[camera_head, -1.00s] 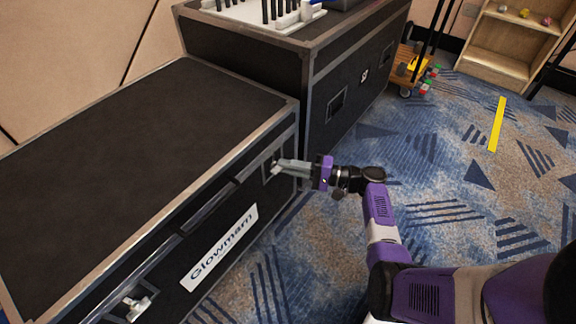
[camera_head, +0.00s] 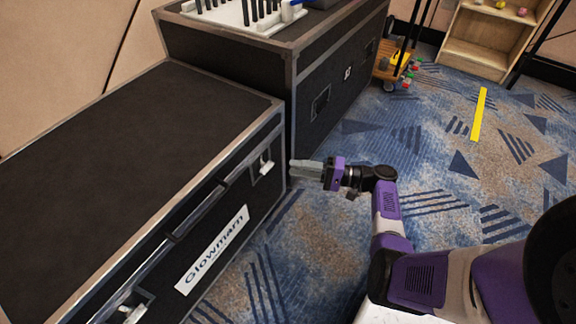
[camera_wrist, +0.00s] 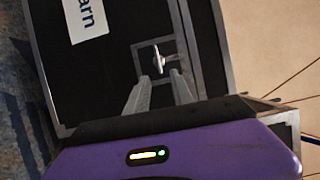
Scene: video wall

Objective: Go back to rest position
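My gripper (camera_head: 293,168) is just off the front right corner of a black case (camera_head: 130,150) with a "Glowmarn" label. A silver latch (camera_head: 264,164) on the case's front face stands clear of the fingers, to their left. In the wrist view the latch (camera_wrist: 159,58) shows beyond the two grey fingertips (camera_wrist: 160,78). The fingers are apart with nothing between them. A second latch (camera_head: 131,309) is at the near left end of the case front.
A taller black case (camera_head: 311,65) with a white rack (camera_head: 236,17) on top stands behind. An orange-decked cart (camera_head: 392,64) and a wooden shelf (camera_head: 473,55) are at the back. Patterned carpet with a yellow strip (camera_head: 479,114) lies open on the right.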

